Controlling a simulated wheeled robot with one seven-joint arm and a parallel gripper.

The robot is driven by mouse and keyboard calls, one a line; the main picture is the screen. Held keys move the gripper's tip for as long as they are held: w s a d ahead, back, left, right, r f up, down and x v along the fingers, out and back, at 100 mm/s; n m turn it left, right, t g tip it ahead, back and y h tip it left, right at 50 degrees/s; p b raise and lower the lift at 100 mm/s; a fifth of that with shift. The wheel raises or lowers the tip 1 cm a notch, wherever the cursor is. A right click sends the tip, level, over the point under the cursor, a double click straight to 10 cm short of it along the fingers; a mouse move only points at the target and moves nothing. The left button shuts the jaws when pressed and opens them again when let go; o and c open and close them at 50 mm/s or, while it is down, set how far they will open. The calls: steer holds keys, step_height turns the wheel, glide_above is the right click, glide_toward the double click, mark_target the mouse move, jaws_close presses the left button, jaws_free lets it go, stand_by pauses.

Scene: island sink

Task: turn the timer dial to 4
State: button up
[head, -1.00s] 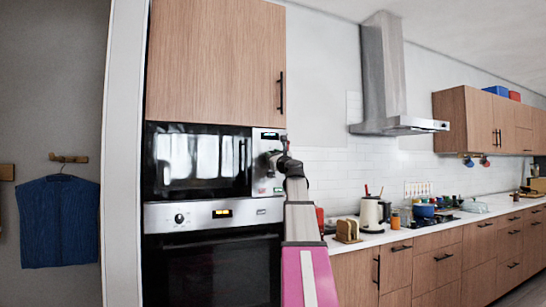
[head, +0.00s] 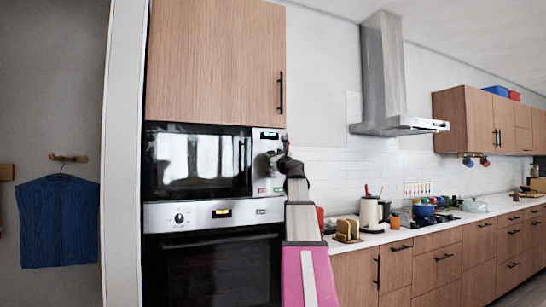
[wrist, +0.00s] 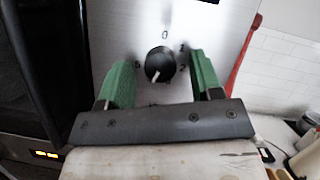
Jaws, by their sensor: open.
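The timer dial (wrist: 159,64) is a round black knob on a silver panel. In the wrist view the digits 0, 1 and 2 show above and to the right of it, and 5 to the left. Lower digits are not visible. A short pale mark on the knob points down and slightly left. My gripper (wrist: 161,80) is open, one green finger on each side of the dial, with gaps visible at both sides. In the head view the panel (head: 268,138) is right of the microwave door, and my gripper partly covers it.
The microwave door (head: 195,162) is shut, with an oven (head: 215,265) below it. A wooden cabinet (head: 215,65) is above.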

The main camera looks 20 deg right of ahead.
steer(key=v, duration=1)
steer(key=shift+s+f, duration=0.1)
